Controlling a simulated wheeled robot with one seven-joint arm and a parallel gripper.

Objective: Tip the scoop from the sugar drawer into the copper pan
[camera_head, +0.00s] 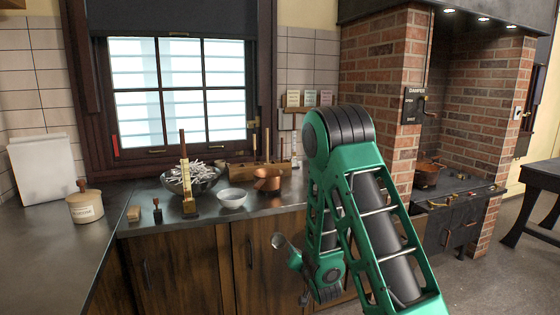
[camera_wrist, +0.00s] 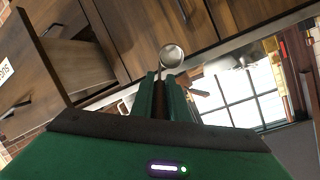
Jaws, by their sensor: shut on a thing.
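My gripper (camera_head: 292,260) is in front of the cabinet doors, below the counter edge. It is shut on the handle of a small metal scoop (camera_head: 279,241). In the wrist view the round scoop bowl (camera_wrist: 172,55) shows just beyond the fingertips (camera_wrist: 164,82); I cannot tell whether it holds sugar. A copper pan (camera_head: 268,182) stands on the counter, above and left of my arm. Another copper pan (camera_head: 427,172) stands on the stove in the brick alcove. An open drawer (camera_wrist: 80,64) shows at the left of the wrist view, beside a partly cut-off label; its contents are hidden.
On the counter are a white bowl (camera_head: 232,199), a large bowl of pale pieces (camera_head: 205,182), a lidded jar (camera_head: 86,206) and a wooden rack (camera_head: 252,172). A brick pillar (camera_head: 385,80) stands between the counter and the stove. My arm hides part of the counter.

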